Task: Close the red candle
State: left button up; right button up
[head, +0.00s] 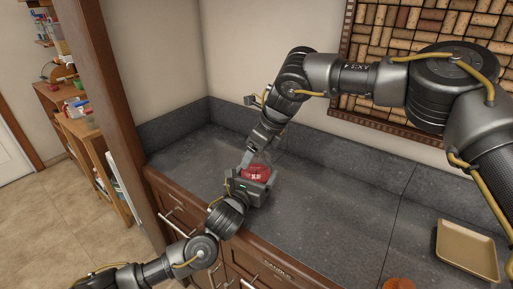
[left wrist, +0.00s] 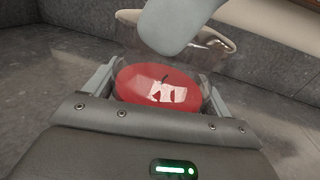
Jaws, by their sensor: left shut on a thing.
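The red candle (head: 257,173) is in a clear glass jar over the dark counter. In the left wrist view the red wax (left wrist: 158,88) shows with a dark wick and a pale label or reflection. My left gripper (head: 250,185) is shut on the jar, with a finger on each side. My right gripper (head: 257,148) is just above the candle. One of its pale fingers (left wrist: 180,25) crosses above the wax in the left wrist view. Behind that finger is a clear piece with a beige rim (left wrist: 215,36), perhaps the lid. Whether the right gripper holds it is unclear.
The dark counter (head: 330,215) is mostly clear, with a backsplash behind it. A tan tray (head: 467,250) lies at the right, and an orange round thing (head: 399,284) at the bottom edge. A wooden post (head: 110,110) stands left of the counter.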

jog(key=shift+f, duration=0.65)
dwell(0.5)
jog(key=o, duration=1)
jog(key=shift+c, duration=0.2)
jog(key=shift+r, duration=0.1)
pick_arm(q)
jog(key=shift+s, duration=0.1)
pick_arm(e)
jog(key=v, duration=1.2)
jog(key=shift+s, duration=0.1)
pick_arm(q)
jog(key=o, duration=1.3)
jog(key=b+v, duration=0.1)
jog(key=v, duration=0.9)
jog(key=shift+s+a, duration=0.2)
jog(key=shift+s, duration=0.15)
pick_arm(e)
jog(key=shift+f, duration=0.7)
